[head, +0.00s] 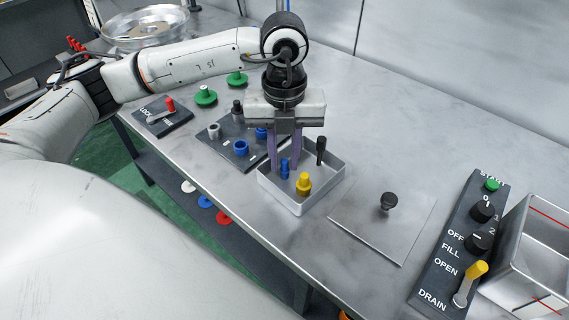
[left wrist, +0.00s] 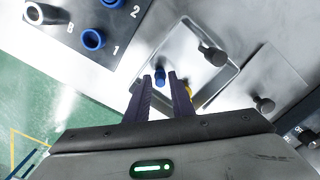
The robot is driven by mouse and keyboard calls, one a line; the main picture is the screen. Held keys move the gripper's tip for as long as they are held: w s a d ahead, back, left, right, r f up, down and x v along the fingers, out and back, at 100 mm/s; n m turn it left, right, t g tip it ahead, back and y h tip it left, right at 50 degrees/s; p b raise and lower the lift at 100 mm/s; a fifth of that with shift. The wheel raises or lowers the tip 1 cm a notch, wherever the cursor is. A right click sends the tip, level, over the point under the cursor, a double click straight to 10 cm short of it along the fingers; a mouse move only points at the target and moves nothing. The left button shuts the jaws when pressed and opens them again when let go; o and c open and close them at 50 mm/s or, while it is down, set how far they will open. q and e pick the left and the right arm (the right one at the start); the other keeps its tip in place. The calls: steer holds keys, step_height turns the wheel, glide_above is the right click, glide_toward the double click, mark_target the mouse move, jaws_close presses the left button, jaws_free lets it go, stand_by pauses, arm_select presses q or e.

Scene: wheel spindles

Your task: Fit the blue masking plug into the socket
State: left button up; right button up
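The blue masking plug (head: 285,170) stands in a shallow grey tray (head: 311,207) beside a yellow plug (head: 304,185) and a black plug (head: 320,152). My left gripper (head: 285,163) points down over the tray, its two purple fingers apart on either side of the blue plug. In the left wrist view the blue plug (left wrist: 160,76) shows between the open fingertips (left wrist: 160,80); I cannot tell whether they touch it. A dark board holds a blue socket (left wrist: 92,40) by the number 1 and another blue socket (left wrist: 113,3) by the number 2. My right gripper is not in view.
The board also carries a grey socket (head: 214,131) and a black one (head: 237,108). A flat plate with a black knob (head: 389,201) lies right of the tray. A control panel (head: 452,262) stands further right. The table behind the tray is clear.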

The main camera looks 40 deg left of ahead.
arm_select(q)
steer(key=shift+f, duration=0.25)
jaws_close()
